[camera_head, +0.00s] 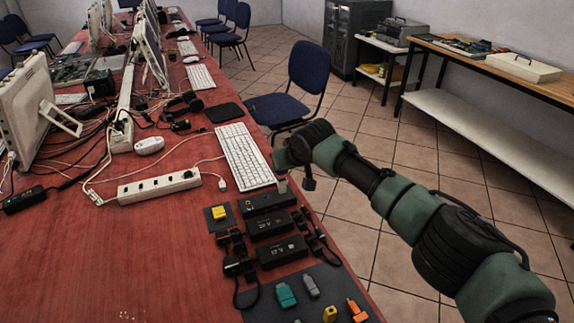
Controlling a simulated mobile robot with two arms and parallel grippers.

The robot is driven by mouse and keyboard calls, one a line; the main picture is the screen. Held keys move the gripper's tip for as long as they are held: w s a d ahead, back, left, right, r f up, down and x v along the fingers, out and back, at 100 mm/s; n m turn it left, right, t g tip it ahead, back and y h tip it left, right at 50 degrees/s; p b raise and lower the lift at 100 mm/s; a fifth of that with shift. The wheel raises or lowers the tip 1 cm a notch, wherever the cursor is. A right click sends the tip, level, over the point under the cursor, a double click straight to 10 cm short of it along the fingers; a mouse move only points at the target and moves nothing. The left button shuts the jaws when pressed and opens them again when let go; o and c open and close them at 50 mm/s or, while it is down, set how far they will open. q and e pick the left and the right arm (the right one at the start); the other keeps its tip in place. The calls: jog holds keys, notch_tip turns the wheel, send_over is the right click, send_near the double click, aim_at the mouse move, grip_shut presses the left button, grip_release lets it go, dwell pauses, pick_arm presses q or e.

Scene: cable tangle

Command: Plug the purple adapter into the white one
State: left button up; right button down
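My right arm comes in from the right, and its hand (295,165) hangs over the table's right edge beside the white keyboard. Its fingers are small and dark here, and I cannot tell whether they are open or shut. My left gripper is not in view. I cannot make out a purple adapter. A small white plug (222,184) lies on a cable left of the keyboard, but I cannot tell whether it is the white adapter. A dark mat (262,312) at the front holds a teal connector (286,295), a grey one (311,286), a yellow one (330,314) and an orange one (356,309).
Black power bricks (282,251) with cords lie behind the mat. A white power strip (158,187), a mouse (149,145) and the keyboard (244,157) lie farther back, amid tangled cables. The red table (140,260) is bare at front left. A blue chair (306,70) stands beyond its right edge.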

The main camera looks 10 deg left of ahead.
jog(key=shift+f, duration=0.15)
jog(key=shift+p, duration=0.45)
jog(key=shift+p, duration=0.3)
dwell(0.5)
jog(key=shift+f+b, duration=0.55)
jog(key=shift+f, duration=0.65)
dwell(0.4)
jog(key=c, duration=1)
grip_release()
jog(key=shift+s+d+r, duration=0.1)
